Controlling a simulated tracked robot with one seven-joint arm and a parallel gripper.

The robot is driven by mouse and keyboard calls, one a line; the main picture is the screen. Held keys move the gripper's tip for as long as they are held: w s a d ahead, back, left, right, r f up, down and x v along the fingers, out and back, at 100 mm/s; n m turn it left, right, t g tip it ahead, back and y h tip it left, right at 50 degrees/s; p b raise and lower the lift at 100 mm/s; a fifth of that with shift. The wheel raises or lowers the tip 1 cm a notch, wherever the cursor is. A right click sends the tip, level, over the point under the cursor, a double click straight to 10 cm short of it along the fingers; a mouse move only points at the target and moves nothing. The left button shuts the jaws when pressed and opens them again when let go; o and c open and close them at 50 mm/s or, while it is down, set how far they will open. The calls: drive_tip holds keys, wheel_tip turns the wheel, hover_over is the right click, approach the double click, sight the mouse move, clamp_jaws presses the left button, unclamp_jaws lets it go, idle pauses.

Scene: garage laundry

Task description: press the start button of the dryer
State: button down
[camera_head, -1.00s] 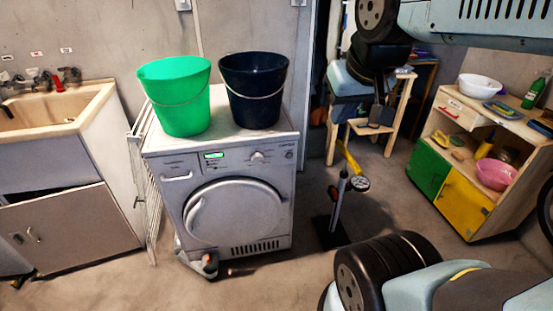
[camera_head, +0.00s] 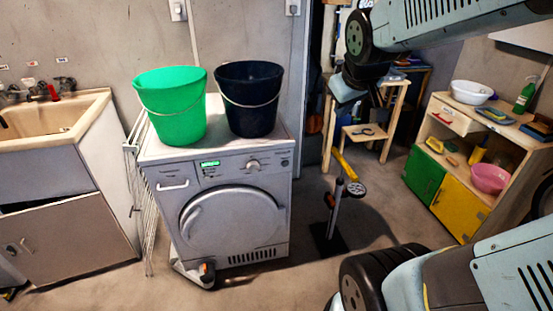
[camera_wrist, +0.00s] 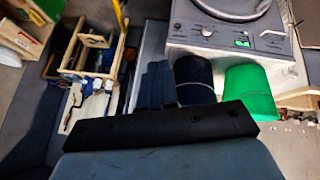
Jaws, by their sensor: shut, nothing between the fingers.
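The grey dryer (camera_head: 230,222) stands against the back wall in the head view, with its round door shut. Its top panel has a lit green display (camera_head: 210,163), a round dial (camera_head: 253,165) and a small round button (camera_head: 285,162) near the right end. In the wrist view the dryer (camera_wrist: 225,45) shows upside down at the upper right, with the button (camera_wrist: 178,26) on its panel. My gripper (camera_head: 347,92) hangs to the right of the dryer and above its top, apart from it. Its dark end (camera_wrist: 165,124) crosses the wrist view; it is shut and empty.
A green bucket (camera_head: 172,112) and a dark blue bucket (camera_head: 249,105) stand on the dryer. A pump (camera_head: 335,215) stands at its right. A drying rack (camera_head: 138,190) and a sink (camera_head: 50,125) are at the left. A shelf cabinet (camera_head: 450,165) is at the right.

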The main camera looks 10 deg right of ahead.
drive_tip(key=w+d+f+n+t+y, duration=0.1)
drive_tip(key=w+d+f+n, duration=0.1)
drive_tip(key=w+f+n, duration=0.55)
drive_tip(key=w+d+f+n+t, duration=0.1)
drive_tip(key=w+f+n+t, duration=0.15)
drive_tip(key=w+f, duration=0.9)
drive_tip(key=n+y, duration=0.8)
drive_tip(key=n, duration=0.1)
approach(285, 164)
drive_tip(key=s+a+f, duration=0.3)
drive_tip(key=s+a, duration=0.1)
drive_tip(key=s, duration=0.1)
drive_tip(key=shift+s+a+f+n+y, duration=0.25)
drive_tip(key=shift+s+f+n+y, duration=0.05)
drive_tip(key=shift+s+f, duration=0.3)
drive_tip(key=shift+w, duration=0.15)
drive_tip(key=shift+w, duration=4.25)
drive_tip(key=shift+w, duration=0.15)
